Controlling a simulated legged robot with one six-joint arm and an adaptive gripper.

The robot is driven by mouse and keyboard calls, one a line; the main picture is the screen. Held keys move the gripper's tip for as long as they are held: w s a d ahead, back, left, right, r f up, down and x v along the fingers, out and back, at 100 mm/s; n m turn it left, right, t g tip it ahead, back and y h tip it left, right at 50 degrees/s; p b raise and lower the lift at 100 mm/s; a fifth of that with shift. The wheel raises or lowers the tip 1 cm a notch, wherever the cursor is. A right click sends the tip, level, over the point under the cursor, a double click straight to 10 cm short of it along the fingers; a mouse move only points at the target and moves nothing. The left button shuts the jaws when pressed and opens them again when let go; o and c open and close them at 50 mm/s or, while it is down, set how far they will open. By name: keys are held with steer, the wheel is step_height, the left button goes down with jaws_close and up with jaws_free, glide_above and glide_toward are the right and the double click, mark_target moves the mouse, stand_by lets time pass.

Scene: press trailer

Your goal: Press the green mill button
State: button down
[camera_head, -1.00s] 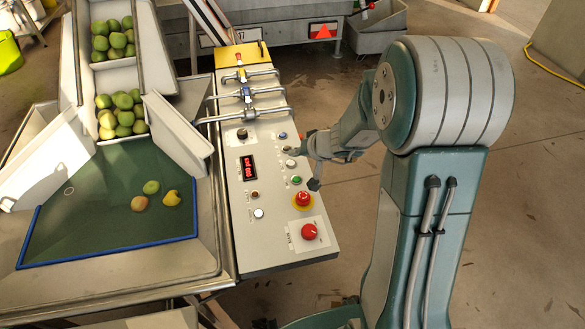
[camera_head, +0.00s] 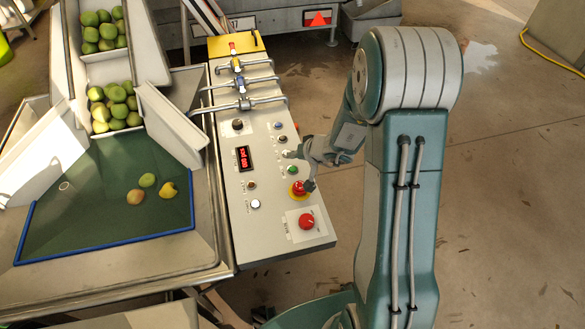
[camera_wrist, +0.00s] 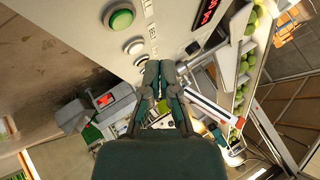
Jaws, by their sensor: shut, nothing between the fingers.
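The green mill button (camera_head: 292,169) sits on the sloping grey control panel (camera_head: 262,222), just above the red emergency stop (camera_head: 298,188) on its yellow ring. My gripper (camera_wrist: 159,72) is shut and empty. Its fingertips point toward the panel near a white button (camera_wrist: 134,46), which lies beside the green one. In the head view my gripper (camera_head: 303,157) is over the panel's right edge, close to the green button. Whether it touches the panel cannot be told.
A red rotary switch (camera_head: 306,221) is at the panel's near end. A red display (camera_head: 243,158) and several other buttons are on the panel. Pipes with valves (camera_head: 243,103) cross its far end. A fruit tray (camera_head: 100,215) is at left. Open floor lies at right.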

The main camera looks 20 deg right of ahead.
mark_target(293, 170)
steer(key=shift+f, duration=1.75)
steer(key=shift+f, duration=0.3)
steer(key=shift+f, duration=0.4)
stand_by(0.6)
stand_by(0.4)
steer(key=shift+s+r, duration=0.1)
steer(key=shift+r, duration=0.7)
steer(key=shift+r, duration=0.1)
steer(key=shift+r, duration=2.45)
